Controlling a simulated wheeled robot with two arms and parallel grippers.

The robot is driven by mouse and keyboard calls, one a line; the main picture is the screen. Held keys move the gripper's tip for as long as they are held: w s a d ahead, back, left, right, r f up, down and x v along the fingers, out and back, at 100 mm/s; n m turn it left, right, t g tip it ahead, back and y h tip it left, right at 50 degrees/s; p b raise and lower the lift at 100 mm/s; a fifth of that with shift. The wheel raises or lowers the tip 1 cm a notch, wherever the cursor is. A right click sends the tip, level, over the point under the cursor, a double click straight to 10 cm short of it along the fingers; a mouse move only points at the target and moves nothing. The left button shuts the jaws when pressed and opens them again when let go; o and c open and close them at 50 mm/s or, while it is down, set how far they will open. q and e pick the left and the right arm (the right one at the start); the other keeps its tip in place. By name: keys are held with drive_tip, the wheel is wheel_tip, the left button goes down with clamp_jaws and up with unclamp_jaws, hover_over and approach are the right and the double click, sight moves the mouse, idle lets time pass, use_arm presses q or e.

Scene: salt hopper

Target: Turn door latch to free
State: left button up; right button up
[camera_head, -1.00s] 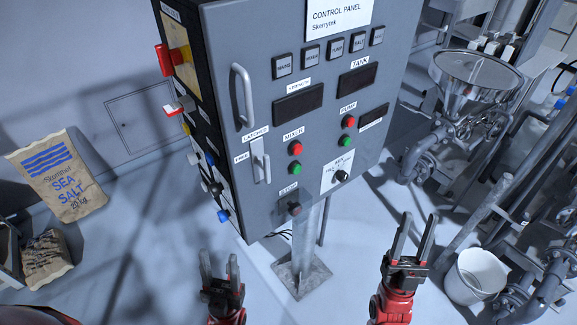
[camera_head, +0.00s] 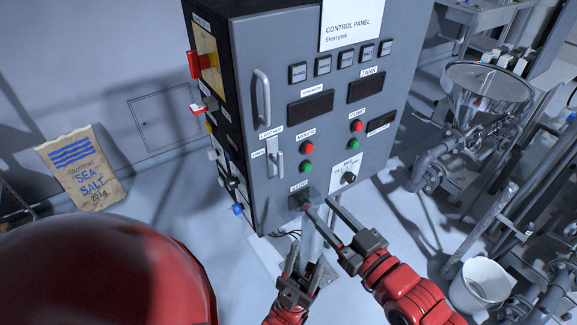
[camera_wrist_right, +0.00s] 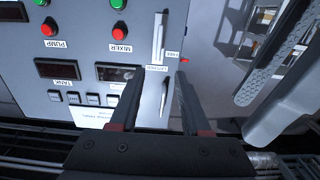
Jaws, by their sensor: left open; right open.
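The door latch (camera_head: 275,158) is a small pale upright lever on the front of the grey control panel door. The label LATCHED is above it and FREE is to its left. The lever stands vertical, in line with LATCHED. In the right wrist view the latch (camera_wrist_right: 159,38) appears upside down, ahead of the fingers. My right gripper (camera_head: 319,207) is open and empty, below and right of the latch, apart from it in the wrist view. My left gripper (camera_head: 307,258) is open and empty, lower, beneath the cabinet.
A door handle (camera_head: 262,97) rises above the latch; in the right wrist view this handle (camera_wrist_right: 164,97) lies between the finger lines. Buttons and a stop switch (camera_head: 301,199) are nearby. A steel hopper (camera_head: 487,88) and bucket (camera_head: 480,284) stand right, a salt sack (camera_head: 82,168) left.

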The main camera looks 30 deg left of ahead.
sight(282, 164)
drive_tip(key=b+x, duration=0.4)
drive_tip(key=x, duration=1.2)
drive_tip(key=shift+w+a+b, duration=0.2)
drive_tip(key=shift+a+b, duration=0.15)
drive_tip(key=shift+b, duration=0.05)
clamp_jaws()
